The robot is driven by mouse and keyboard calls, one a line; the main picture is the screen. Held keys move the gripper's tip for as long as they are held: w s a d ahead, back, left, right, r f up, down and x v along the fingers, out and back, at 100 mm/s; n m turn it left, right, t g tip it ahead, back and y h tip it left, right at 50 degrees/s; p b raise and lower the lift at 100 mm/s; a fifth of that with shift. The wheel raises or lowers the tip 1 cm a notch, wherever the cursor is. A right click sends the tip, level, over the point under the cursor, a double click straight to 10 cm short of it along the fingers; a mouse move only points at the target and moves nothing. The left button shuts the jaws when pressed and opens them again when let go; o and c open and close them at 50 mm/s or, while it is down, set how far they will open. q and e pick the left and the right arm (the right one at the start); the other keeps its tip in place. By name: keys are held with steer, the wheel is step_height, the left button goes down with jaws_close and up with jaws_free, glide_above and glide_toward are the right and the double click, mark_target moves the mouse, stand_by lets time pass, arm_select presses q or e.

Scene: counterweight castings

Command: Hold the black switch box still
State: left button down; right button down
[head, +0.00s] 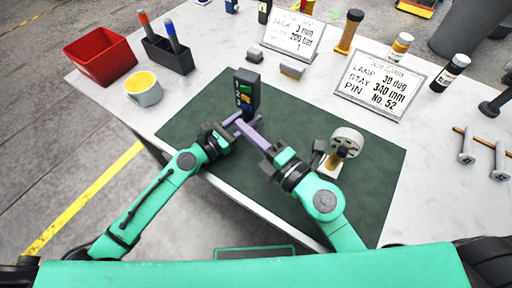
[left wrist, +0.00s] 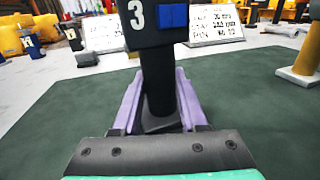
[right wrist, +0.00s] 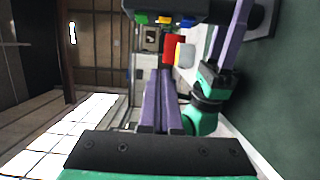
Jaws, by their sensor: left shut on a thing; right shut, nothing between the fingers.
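The black switch box (head: 246,93) stands upright on the green mat (head: 300,130), with numbered, coloured switches on its face. In the left wrist view its head (left wrist: 155,22) shows a 3 and a blue switch above a dark post (left wrist: 158,85). My left gripper (head: 238,117) is shut on that post, with one purple finger on each side. My right gripper (head: 241,124) is shut and empty, its fingertips in front of the box, close to the left gripper. In the right wrist view the box (right wrist: 165,10) shows at the top, beyond the shut fingers (right wrist: 160,100); contact cannot be told.
A round grey casting on a stand (head: 346,143) is right of my right arm. Cards (head: 378,84), small blocks (head: 291,70) and bottles (head: 399,46) stand behind. A red bin (head: 100,57), a pen holder (head: 168,55) and a yellow-filled cup (head: 143,90) are at left.

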steer(key=s+d, duration=0.2)
steer(key=s, duration=0.4)
steer(key=shift+s, duration=0.2)
steer(key=shift+d, duration=0.1)
arm_select(q)
steer(key=shift+c, duration=1.8)
jaws_free()
